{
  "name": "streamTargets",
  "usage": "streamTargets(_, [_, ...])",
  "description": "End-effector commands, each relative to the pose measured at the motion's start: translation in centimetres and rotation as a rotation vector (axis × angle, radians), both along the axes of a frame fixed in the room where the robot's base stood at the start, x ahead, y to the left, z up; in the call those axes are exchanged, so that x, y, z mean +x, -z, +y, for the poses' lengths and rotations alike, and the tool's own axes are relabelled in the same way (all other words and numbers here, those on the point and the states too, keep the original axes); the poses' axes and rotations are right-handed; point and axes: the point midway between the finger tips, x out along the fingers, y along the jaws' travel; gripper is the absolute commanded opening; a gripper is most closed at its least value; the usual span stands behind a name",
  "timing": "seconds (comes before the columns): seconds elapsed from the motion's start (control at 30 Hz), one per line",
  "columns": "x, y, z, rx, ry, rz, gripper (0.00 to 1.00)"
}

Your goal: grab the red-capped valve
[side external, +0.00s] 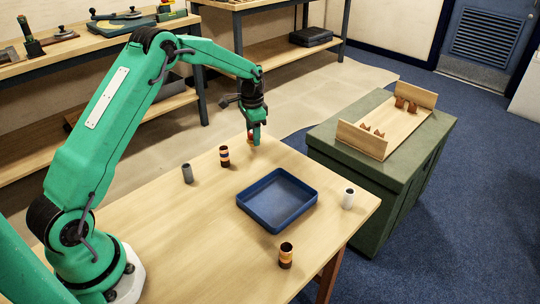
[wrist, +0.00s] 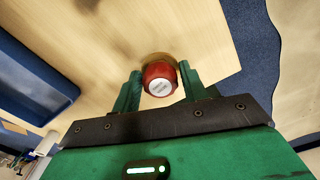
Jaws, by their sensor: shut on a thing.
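The red-capped valve (wrist: 161,79) is between my two green fingers in the wrist view, its red cap with a white label facing the camera. A tan part shows behind the cap. In the side external view only a bit of the red valve (side external: 250,136) shows beside my fingers, near the table's back edge. My gripper (side external: 256,138) points down and is shut on the valve. It also shows in the wrist view (wrist: 158,88). The valve's lower part is mostly hidden, and I cannot tell whether it touches the table.
A blue tray (side external: 243,208) lies on the wooden table (side external: 200,240). A dark banded cylinder (side external: 225,157) and a grey one (side external: 187,173) stand left of my gripper. A white cylinder (side external: 348,198) and another banded one (side external: 286,255) stand around the tray. A green chest (side external: 350,160) holds a wooden rack.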

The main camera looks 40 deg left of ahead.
Motion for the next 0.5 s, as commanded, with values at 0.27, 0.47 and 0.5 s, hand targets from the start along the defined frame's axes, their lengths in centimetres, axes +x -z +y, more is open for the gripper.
streamTargets(0.27, [-0.4,-3.7,-1.7,0.001,0.005,-0.003,0.18])
streamTargets(0.47, [-1.5,-5.8,-5.0,0.001,0.005,-0.004,0.18])
streamTargets(0.5, [-1.7,-6.2,-5.7,0.001,0.004,-0.004,0.18])
